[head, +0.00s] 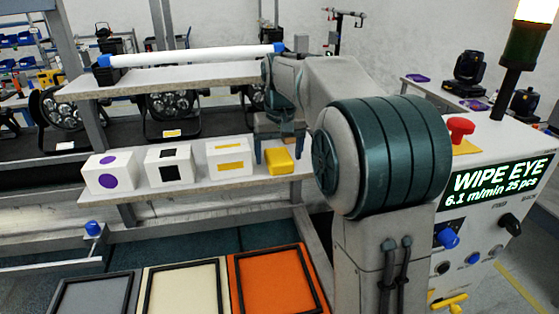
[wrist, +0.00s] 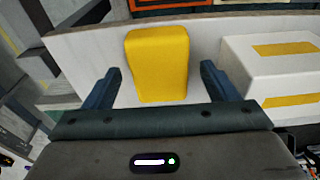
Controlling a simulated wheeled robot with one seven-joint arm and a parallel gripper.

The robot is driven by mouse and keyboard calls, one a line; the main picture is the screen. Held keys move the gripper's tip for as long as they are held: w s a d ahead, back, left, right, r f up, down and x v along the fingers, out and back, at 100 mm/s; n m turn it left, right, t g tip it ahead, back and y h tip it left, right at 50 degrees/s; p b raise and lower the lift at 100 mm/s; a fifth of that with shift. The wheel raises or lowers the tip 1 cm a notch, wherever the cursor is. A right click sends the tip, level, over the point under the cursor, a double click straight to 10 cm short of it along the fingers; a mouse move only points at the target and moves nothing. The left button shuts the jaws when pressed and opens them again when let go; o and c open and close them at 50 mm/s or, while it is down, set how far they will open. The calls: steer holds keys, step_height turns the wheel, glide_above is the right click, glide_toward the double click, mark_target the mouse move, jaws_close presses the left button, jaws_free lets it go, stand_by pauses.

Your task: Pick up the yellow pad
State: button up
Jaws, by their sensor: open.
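The yellow pad (head: 278,161) lies on the lower shelf, at the right end of a row of white boxes. In the wrist view the yellow pad (wrist: 158,64) sits ahead of my gripper (wrist: 158,80), roughly midway between its two blue fingers. The fingers are spread wide, with a gap on each side of the pad, and nothing is held. In the head view my gripper (head: 278,150) hangs just above and around the pad, partly hidden by my own arm.
A white box with yellow stripes (head: 229,156) stands close beside the pad; it also shows in the wrist view (wrist: 270,65). White boxes with black squares (head: 169,165) and purple dots (head: 110,172) stand further left. An upper shelf (head: 180,77) carries a white tube. Grey, cream and orange trays (head: 275,284) lie below.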

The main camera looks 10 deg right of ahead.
steer(key=shift+f, duration=0.25)
stand_by(0.3)
steer(key=c, duration=1.1)
